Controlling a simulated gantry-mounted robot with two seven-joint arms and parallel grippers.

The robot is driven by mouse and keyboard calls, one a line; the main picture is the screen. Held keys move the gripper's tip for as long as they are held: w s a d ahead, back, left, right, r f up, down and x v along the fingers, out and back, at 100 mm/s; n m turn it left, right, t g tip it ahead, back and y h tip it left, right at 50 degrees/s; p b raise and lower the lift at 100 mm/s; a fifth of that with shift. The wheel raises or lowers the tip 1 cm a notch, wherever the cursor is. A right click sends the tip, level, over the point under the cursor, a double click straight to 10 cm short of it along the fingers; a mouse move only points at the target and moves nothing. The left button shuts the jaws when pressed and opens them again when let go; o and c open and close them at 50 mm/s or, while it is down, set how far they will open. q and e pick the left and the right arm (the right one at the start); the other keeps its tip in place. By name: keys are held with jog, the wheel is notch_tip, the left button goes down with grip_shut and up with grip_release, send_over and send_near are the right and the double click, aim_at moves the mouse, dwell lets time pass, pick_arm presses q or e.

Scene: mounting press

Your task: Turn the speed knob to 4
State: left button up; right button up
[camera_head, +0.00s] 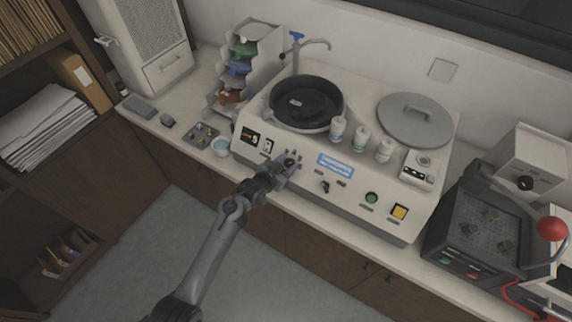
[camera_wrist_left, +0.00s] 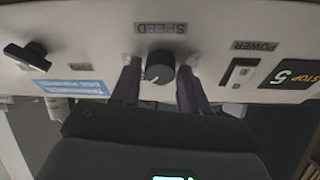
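The speed knob (camera_wrist_left: 158,68) is a dark round knob with a white pointer line, on the white front panel of the machine (camera_head: 385,208). My left gripper (camera_wrist_left: 158,84) has one finger on each side of the knob, with a small gap showing on both sides. In the head view my left gripper (camera_head: 288,164) is at the panel and partly covers the knob. Scale numbers cannot be read. My right gripper is not in view.
Beside the knob are a power switch (camera_wrist_left: 239,74) and a black-and-yellow label (camera_wrist_left: 290,75); a black lever knob (camera_wrist_left: 27,55) is on the other side. Bottles (camera_head: 360,138) stand on the machine top.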

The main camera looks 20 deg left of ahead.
pick_arm(q)
jog(key=c, duration=0.7)
jog(key=shift+n, duration=0.4)
jog(key=n+y+p, duration=0.1)
jog(key=n+p, duration=0.1)
jog(key=n, duration=0.2)
jog(key=shift+d+r+p, duration=0.1)
jog(key=shift+r+p, duration=0.05)
jog(key=shift+p, duration=0.15)
jog(key=shift+n+y+p, duration=0.8)
jog(key=shift+n+p, duration=0.15)
jog(key=shift+n, duration=1.55)
jog(key=o, duration=1.1)
jog(key=shift+c, duration=0.2)
